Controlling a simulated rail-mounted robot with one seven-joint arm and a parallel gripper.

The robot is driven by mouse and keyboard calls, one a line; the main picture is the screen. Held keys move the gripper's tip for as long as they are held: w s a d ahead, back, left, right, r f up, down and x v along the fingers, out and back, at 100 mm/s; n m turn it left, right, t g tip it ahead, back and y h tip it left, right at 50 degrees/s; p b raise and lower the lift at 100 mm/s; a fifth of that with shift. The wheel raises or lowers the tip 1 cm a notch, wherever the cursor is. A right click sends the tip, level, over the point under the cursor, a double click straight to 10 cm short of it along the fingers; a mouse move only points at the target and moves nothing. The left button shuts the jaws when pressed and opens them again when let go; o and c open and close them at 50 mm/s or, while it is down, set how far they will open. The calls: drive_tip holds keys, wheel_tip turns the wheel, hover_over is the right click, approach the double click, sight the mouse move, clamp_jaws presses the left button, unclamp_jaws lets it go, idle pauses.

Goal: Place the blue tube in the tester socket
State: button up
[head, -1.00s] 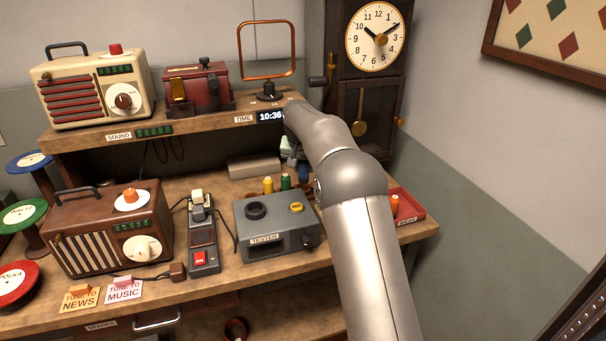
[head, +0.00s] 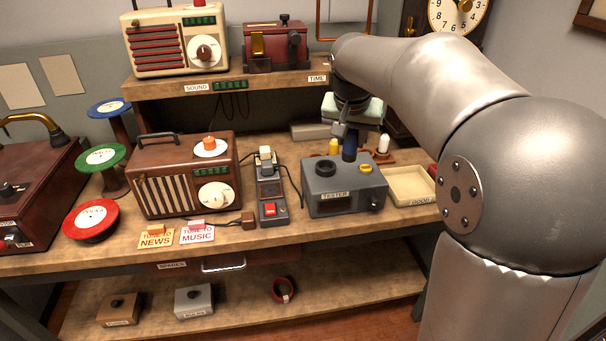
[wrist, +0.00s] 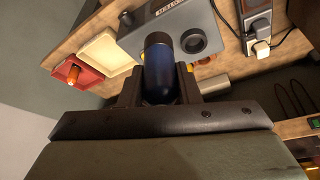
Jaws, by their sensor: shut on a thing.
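The blue tube (head: 349,149) is upright in my gripper (head: 350,132), just behind the grey tester (head: 337,204) in the head view. The wrist view shows the tube (wrist: 159,77) between the two dark fingers of my gripper (wrist: 158,88), its far end overlapping the tester box (wrist: 150,24). The tester's top has a black ring socket (head: 325,169), which also shows in the wrist view (wrist: 193,41). The tube is beside the socket, not in it. A yellow knob (head: 366,169) is right of the socket. The tube's height above the bench is hard to tell.
A yellow tube (head: 333,147) and a white tube (head: 384,143) stand behind the tester. A cream tray (head: 408,186) is to its right; a red tray (wrist: 90,88) holds an orange tube (wrist: 73,75). The shelf edge (head: 240,86) is close to my arm.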

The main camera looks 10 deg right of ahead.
drive_tip(key=shift+s+a, duration=0.2)
drive_tip(key=shift+s, duration=0.05)
drive_tip(key=w+f+p, duration=0.1)
drive_tip(key=w+f, duration=0.2)
drive_tip(key=w, duration=0.1)
drive_tip(key=w+a+f+p, duration=0.1)
drive_tip(key=w+f, duration=0.2)
drive_tip(key=w, duration=0.2)
drive_tip(key=w+a+f+p, duration=0.1)
drive_tip(key=w+f+p, duration=0.1)
drive_tip(key=w+f, duration=0.1)
drive_tip(key=shift+w+f, duration=0.4)
drive_tip(key=shift+w, duration=0.3)
drive_tip(key=shift+f, duration=1.5)
drive_tip(key=shift+f, duration=0.1)
